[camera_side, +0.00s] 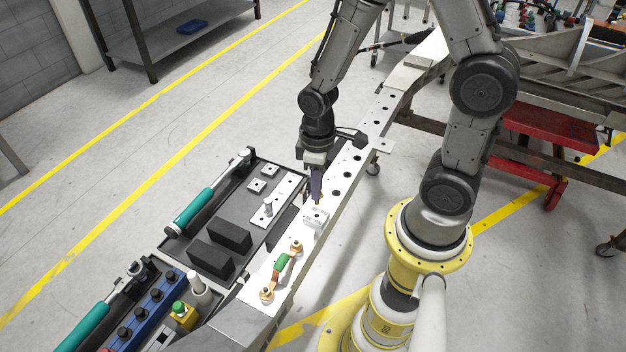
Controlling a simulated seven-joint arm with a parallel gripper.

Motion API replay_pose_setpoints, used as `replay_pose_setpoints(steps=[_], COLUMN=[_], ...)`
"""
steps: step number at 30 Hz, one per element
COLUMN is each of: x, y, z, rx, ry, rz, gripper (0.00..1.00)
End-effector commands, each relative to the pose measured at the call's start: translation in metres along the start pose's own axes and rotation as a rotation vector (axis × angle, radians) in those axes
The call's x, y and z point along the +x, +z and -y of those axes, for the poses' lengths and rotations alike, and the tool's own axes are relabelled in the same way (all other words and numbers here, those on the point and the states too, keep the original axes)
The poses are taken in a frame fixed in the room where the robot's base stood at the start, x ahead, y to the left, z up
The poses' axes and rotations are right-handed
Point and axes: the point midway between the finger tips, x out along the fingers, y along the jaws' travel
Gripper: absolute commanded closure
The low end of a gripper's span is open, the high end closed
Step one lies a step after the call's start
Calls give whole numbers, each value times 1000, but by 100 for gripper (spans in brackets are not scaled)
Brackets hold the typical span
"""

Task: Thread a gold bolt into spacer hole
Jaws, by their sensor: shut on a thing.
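My gripper (317,197) points down over the chassis rail, with its dark fingers shut just above a small light-coloured spacer block (316,219) on the rail (345,168). A small gold bolt (317,203) shows at the fingertips, directly over the top of the block. The view is too small to tell whether the bolt tip is inside the block's hole or only above it. The hole itself is hidden by the fingers and bolt.
Left of the rail is a dark tray (247,264) with black blocks (211,259), a white plate and a teal-handled tool (195,212). A green-and-copper part with gold fittings (281,264) sits on the rail nearer the camera. A blue rack (150,307) stands at lower left.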

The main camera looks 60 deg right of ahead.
Motion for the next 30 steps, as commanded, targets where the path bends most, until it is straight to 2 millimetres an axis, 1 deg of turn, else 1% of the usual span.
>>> replay_pose_setpoints(steps=[6, 13, 19, 30], x=[16, 29, 33, 33], y=[0, 0, 0, 0], z=[0, 0, 0, 0], rx=[-1, -1, -1, -1], ry=[-1, -1, 0, 0], rz=[2, 2, 0, 0], gripper=[100, 100, 100, 100])
